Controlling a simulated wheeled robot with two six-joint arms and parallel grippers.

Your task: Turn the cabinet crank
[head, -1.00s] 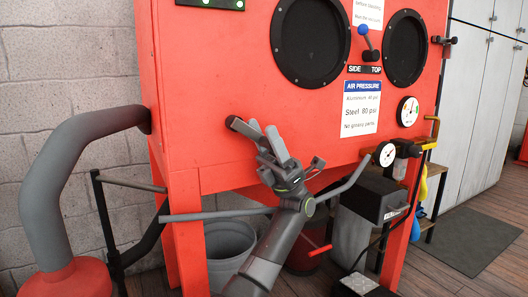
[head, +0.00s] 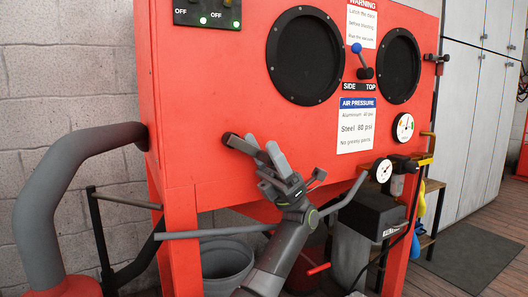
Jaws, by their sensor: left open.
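The red cabinet (head: 225,95) fills the middle of the head view. A dark cylindrical handle (head: 238,144), which looks like the crank's grip, sticks out low on its front panel. My left gripper (head: 262,144) is open, its pale fingers at the right end of this handle. I cannot tell whether they touch it; the crank's arm and pivot are not clearly visible. A separate lever with a blue knob (head: 356,48) sits above the SIDE/TOP label, tilted slightly left. My right gripper is not in view.
Two black round ports (head: 305,56) are on the panel. A grey hose (head: 62,180) curves at left. A grey bucket (head: 226,262) stands under the cabinet. Gauges (head: 403,127) and a black filter box (head: 373,213) are at right. Open space lies before the panel.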

